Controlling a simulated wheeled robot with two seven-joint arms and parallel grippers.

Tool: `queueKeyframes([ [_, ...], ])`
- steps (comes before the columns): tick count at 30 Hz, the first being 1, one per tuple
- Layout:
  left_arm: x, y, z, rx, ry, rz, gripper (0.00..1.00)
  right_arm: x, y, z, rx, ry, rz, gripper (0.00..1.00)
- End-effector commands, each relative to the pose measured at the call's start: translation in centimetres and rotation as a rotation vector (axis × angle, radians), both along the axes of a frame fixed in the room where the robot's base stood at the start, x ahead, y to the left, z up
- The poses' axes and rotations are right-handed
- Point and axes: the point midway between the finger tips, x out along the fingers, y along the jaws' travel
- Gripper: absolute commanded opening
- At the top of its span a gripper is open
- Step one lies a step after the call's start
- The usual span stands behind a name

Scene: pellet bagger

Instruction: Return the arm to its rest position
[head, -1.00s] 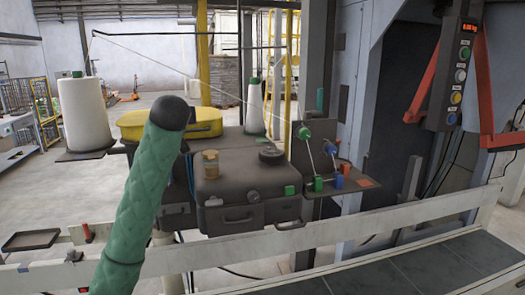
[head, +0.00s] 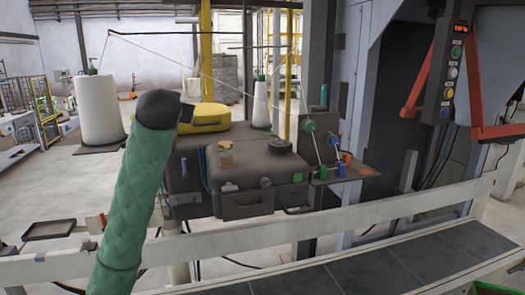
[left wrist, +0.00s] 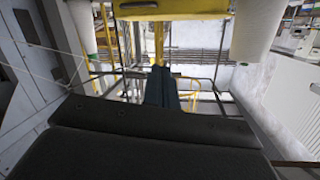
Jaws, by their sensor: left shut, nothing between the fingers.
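My left arm (head: 135,200), in a green quilted sleeve, rises from the bottom left of the head view to a black rounded wrist. A small dark part beside the wrist is all that may show of my left gripper there. In the left wrist view, my left gripper (left wrist: 164,88) shows as dark fingers closed together in the middle, with nothing held between them. They point towards a yellow frame and shelving in the background. The fingers look clear of everything. My right arm and gripper are in neither view.
A grey sewing unit (head: 262,180) with a yellow case (head: 205,118) stands behind the white rail (head: 245,238). A white thread cone (head: 98,110) stands left, another (head: 261,104) behind. The dark conveyor (head: 385,265) runs along the front right. A button panel (head: 452,75) hangs upper right.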

Motion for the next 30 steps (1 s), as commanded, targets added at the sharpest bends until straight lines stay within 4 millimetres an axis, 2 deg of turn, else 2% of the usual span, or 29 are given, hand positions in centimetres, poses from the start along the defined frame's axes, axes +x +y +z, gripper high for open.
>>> queueKeyframes([
  [8, -2.4, -2.1, -4.5, 0.029, 0.040, -0.073, 0.00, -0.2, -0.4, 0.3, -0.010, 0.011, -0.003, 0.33],
  [14, -4.0, -3.3, -9.3, 0.035, 0.093, -0.119, 0.00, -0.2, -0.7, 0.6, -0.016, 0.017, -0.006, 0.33],
  [23, -7.8, -5.2, -19.8, 0.014, 0.223, -0.188, 0.00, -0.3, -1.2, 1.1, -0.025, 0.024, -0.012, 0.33],
  [30, -11.7, -6.3, -27.9, -0.023, 0.337, -0.224, 0.00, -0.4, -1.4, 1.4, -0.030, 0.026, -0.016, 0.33],
])
